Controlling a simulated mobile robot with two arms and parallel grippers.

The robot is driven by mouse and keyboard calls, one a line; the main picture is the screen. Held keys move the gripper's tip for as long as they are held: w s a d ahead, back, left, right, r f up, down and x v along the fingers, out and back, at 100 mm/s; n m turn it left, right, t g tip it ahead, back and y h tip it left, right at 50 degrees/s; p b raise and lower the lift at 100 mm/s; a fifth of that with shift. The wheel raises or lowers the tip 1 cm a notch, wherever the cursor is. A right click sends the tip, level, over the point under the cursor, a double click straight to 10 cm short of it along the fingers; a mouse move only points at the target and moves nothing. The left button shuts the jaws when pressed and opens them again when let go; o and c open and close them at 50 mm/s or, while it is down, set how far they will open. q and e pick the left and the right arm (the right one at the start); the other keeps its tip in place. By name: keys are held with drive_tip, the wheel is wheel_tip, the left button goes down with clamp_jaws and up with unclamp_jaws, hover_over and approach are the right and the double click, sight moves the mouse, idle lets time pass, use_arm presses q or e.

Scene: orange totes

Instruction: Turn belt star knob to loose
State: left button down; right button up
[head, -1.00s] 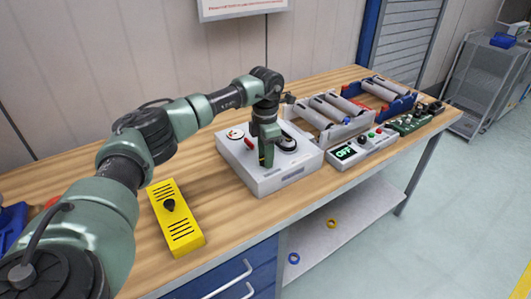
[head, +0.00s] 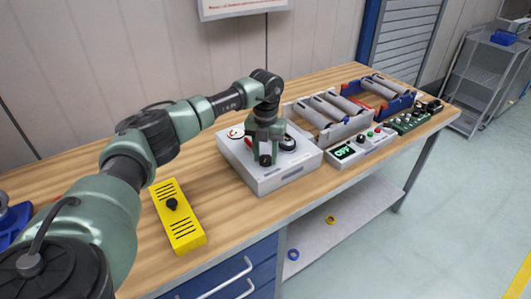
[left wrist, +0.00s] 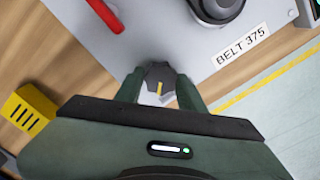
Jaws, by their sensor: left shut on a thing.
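The belt star knob (left wrist: 157,74) is a small dark knob with a yellow pointer line, on top of a pale grey control box (head: 290,177). A label reading BELT 375 (left wrist: 243,45) is on the box top beside it. My left gripper (left wrist: 158,84) is shut on the knob, with one green finger on each side. In the head view my left gripper (head: 265,152) points down at the front part of the box, and the knob's dark end shows between the fingers. Any loose or tight marking is not readable. My right gripper is not in view.
A red handle (left wrist: 105,14) and a round dark knob (left wrist: 217,8) are on the same box, close by. A yellow slotted box (head: 180,222) stands left on the wooden bench. A roller unit (head: 327,118) and a panel reading OFF (head: 345,152) stand to the right.

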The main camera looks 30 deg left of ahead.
sight(265, 158)
use_arm(q)
drive_tip(key=n+p, duration=0.1)
drive_tip(key=n, duration=0.3)
drive_tip(key=shift+r+n, duration=0.15)
drive_tip(key=shift+n, duration=0.15)
drive_tip(key=n+p, duration=0.1)
drive_tip(key=n, duration=0.3)
drive_tip(key=shift+n, duration=0.4)
drive_tip(key=shift+p, duration=0.3)
drive_tip(key=c, duration=0.9)
unclamp_jaws()
drive_tip(key=shift+o, duration=0.2)
wheel_tip(265, 158, up, 8)
drive_tip(key=shift+f+b, duration=0.15)
drive_tip(key=shift+b, duration=0.95)
